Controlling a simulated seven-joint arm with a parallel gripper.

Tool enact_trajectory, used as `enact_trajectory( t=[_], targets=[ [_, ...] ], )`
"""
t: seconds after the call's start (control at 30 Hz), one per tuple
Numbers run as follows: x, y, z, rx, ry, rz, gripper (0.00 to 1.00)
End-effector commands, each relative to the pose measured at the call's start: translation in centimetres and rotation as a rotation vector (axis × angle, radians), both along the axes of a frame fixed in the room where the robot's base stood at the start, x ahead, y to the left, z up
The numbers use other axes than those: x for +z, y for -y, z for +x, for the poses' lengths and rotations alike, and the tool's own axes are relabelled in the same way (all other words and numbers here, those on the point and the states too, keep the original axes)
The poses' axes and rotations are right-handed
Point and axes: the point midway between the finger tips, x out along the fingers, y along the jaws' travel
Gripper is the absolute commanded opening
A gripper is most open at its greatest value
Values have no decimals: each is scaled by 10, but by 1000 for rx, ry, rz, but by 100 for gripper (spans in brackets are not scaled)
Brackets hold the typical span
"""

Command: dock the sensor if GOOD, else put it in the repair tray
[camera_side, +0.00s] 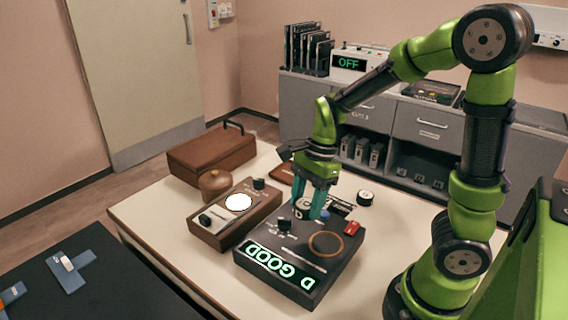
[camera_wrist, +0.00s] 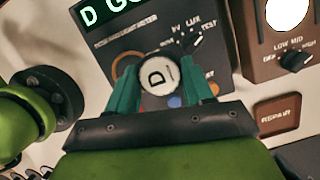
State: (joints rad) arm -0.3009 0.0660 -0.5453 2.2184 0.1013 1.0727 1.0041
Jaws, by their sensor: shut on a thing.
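My gripper (camera_wrist: 160,88) has its teal fingers closed on a small round sensor (camera_wrist: 157,76) with a white top marked D. In the side view my gripper (camera_side: 311,207) points down over the dark meter box (camera_side: 290,270); its fingers mostly hide the sensor there. I cannot tell whether the sensor touches the box. The box's green display (camera_side: 280,268) reads "D GOOD", upside down in this view; it shows partly in the wrist view (camera_wrist: 108,15). The red-brown REPAIR tray (camera_wrist: 277,114) lies beside the box. I cannot clearly identify the dock.
A wooden device with a glowing white disc (camera_side: 236,219) stands left of the meter. A round lidded pot (camera_side: 215,184) and a brown case (camera_side: 212,157) are behind it. A dark puck with a light top (camera_side: 365,198) sits right of the meter.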

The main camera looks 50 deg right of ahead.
Motion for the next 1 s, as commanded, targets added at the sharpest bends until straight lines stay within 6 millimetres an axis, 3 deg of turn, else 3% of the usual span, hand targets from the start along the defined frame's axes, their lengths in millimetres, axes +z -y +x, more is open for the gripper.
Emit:
enact_trajectory(
  t=[0.4,0.6,0.77,1.0],
  targets=[
    [13,2,-35,991,1,0,13],
    [18,1,-49,1400,2,0,13],
    [16,0,-54,1563,0,2,13],
    [-19,0,-54,1591,-1,3,13]
  ],
)
